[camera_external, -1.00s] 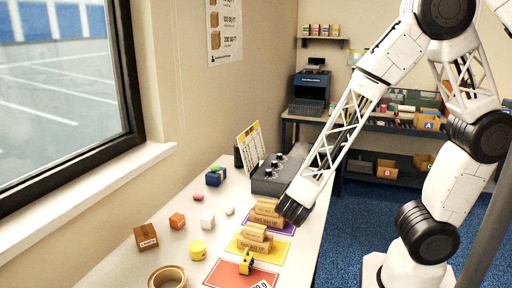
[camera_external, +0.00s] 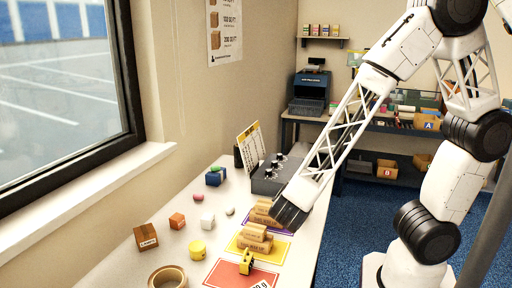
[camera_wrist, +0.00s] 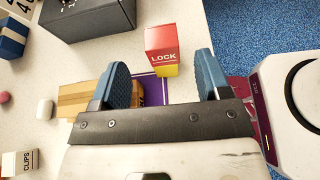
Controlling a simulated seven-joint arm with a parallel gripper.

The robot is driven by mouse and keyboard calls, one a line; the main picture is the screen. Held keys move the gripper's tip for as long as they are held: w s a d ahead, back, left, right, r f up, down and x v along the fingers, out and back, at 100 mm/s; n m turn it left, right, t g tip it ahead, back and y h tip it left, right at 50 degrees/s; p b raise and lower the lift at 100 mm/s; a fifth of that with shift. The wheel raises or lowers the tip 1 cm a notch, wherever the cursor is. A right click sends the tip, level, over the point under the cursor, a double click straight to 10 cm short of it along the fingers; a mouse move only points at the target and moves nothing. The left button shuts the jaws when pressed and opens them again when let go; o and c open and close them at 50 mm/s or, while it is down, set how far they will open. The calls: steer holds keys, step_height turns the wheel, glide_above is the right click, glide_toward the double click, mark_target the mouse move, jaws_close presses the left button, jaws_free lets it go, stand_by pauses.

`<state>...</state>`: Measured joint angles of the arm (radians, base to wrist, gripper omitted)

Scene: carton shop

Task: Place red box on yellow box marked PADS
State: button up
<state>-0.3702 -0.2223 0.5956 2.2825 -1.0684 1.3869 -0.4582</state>
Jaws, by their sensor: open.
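The red box (camera_wrist: 161,40), with white LOCK lettering, shows in the wrist view just beyond my fingertips. A yellow box face (camera_wrist: 172,70) shows directly under its lower edge, so the red box appears to rest on a yellow box; no PADS marking is readable. My gripper (camera_wrist: 162,60) is open, with its blue fingers spread to either side of the boxes and no visible contact. In the external view my gripper (camera_external: 288,216) is low over the far mat at the table's right edge, and the red and yellow boxes are hidden there.
Brown cartons (camera_external: 255,237) are stacked on a yellow mat; others are on the purple mat (camera_wrist: 152,92). A dark grey case (camera_external: 268,180) stands behind. A red mat (camera_external: 225,274) is in front.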

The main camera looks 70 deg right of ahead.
steer(key=shift+v, duration=2.6)
steer(key=s+d+r+m+t+y, duration=0.1)
steer(key=s+d+r+m+y, duration=0.1)
steer(key=s+r+m+y, duration=0.3)
steer(key=s+d+r+m+t+y, duration=0.1)
steer(key=s+d+r+m+y, duration=0.1)
steer(key=s+r+m+y, duration=0.3)
step_height(320, 180, up, 7)
steer(key=m+y, duration=0.3)
steer(key=m, duration=0.5)
steer(key=shift+s+d+f+t, duration=0.15)
steer(key=shift+s+d+t, duration=0.05)
steer(key=shift+s+t, duration=0.1)
